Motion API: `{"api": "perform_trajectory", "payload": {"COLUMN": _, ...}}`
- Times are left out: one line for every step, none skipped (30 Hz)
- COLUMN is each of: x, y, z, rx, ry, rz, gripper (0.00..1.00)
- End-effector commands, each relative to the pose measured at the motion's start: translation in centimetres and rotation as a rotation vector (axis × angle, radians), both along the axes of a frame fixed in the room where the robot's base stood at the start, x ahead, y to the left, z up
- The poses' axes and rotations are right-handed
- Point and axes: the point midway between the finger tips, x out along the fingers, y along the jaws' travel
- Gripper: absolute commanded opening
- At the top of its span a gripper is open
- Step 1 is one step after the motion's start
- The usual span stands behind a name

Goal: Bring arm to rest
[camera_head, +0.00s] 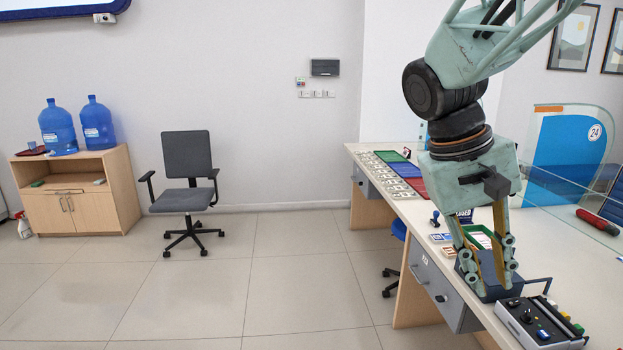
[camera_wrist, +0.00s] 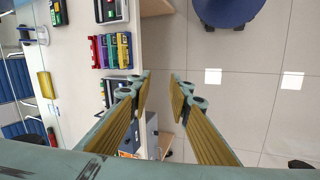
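My gripper (camera_head: 488,281) points down at the near end of the teller counter (camera_head: 549,240), by its front edge. In the wrist view my gripper (camera_wrist: 162,82) has its two fingertips apart, with nothing between them. The gap lies over the counter's edge, with counter to the left and floor to the right. In the camera_head view the fingers hide part of a dark box on the counter; I cannot tell whether they touch it. My arm comes down from the top right.
A device with coloured keys (camera_head: 540,322) sits on the counter right of the fingers. Banknotes (camera_head: 385,175) and coloured trays (camera_head: 402,169) lie farther along. A glass screen and blue panel (camera_head: 565,145) stand behind. Floor (camera_head: 230,285) left of the counter is open; an office chair (camera_head: 187,180) stands there.

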Motion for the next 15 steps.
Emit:
{"api": "perform_trajectory", "payload": {"x": -0.7, "y": 0.2, "z": 0.3, "rx": 0.012, "ry": -0.011, "rz": 0.002, "gripper": 0.18}}
{"api": "perform_trajectory", "payload": {"x": -1.1, "y": 0.3, "z": 0.4, "rx": 0.020, "ry": -0.016, "rz": 0.003, "gripper": 0.18}}
{"api": "perform_trajectory", "payload": {"x": -1.6, "y": 0.5, "z": 0.6, "rx": 0.030, "ry": -0.023, "rz": 0.007, "gripper": 0.18}}
{"api": "perform_trajectory", "payload": {"x": -2.0, "y": 0.7, "z": 0.7, "rx": 0.038, "ry": -0.029, "rz": 0.008, "gripper": 0.18}}
{"api": "perform_trajectory", "payload": {"x": -2.3, "y": 0.8, "z": 0.8, "rx": 0.046, "ry": -0.034, "rz": 0.010, "gripper": 0.18}}
{"api": "perform_trajectory", "payload": {"x": -2.9, "y": 1.0, "z": 0.9, "rx": 0.055, "ry": -0.041, "rz": 0.012, "gripper": 0.18}}
{"api": "perform_trajectory", "payload": {"x": -3.3, "y": 1.2, "z": 1.0, "rx": 0.063, "ry": -0.046, "rz": 0.015, "gripper": 0.18}}
{"api": "perform_trajectory", "payload": {"x": -3.6, "y": 1.4, "z": 1.1, "rx": 0.071, "ry": -0.051, "rz": 0.017, "gripper": 0.18}}
{"api": "perform_trajectory", "payload": {"x": -4.1, "y": 1.6, "z": 1.2, "rx": 0.080, "ry": -0.060, "rz": 0.019, "gripper": 0.18}}
{"api": "perform_trajectory", "payload": {"x": -4.5, "y": 1.7, "z": 1.3, "rx": 0.088, "ry": -0.065, "rz": 0.022, "gripper": 0.18}}
{"api": "perform_trajectory", "payload": {"x": -4.8, "y": 1.9, "z": 1.4, "rx": 0.095, "ry": -0.072, "rz": 0.024, "gripper": 0.18}}
{"api": "perform_trajectory", "payload": {"x": -5.3, "y": 2.1, "z": 1.5, "rx": 0.105, "ry": -0.078, "rz": 0.028, "gripper": 0.18}}
{"api": "perform_trajectory", "payload": {"x": -5.7, "y": 2.3, "z": 1.5, "rx": 0.111, "ry": -0.085, "rz": 0.030, "gripper": 0.18}}
{"api": "perform_trajectory", "payload": {"x": -6.1, "y": 2.4, "z": 1.6, "rx": 0.118, "ry": -0.091, "rz": 0.032, "gripper": 0.18}}
{"api": "perform_trajectory", "payload": {"x": -6.6, "y": 2.7, "z": 1.7, "rx": 0.128, "ry": -0.098, "rz": 0.034, "gripper": 0.18}}
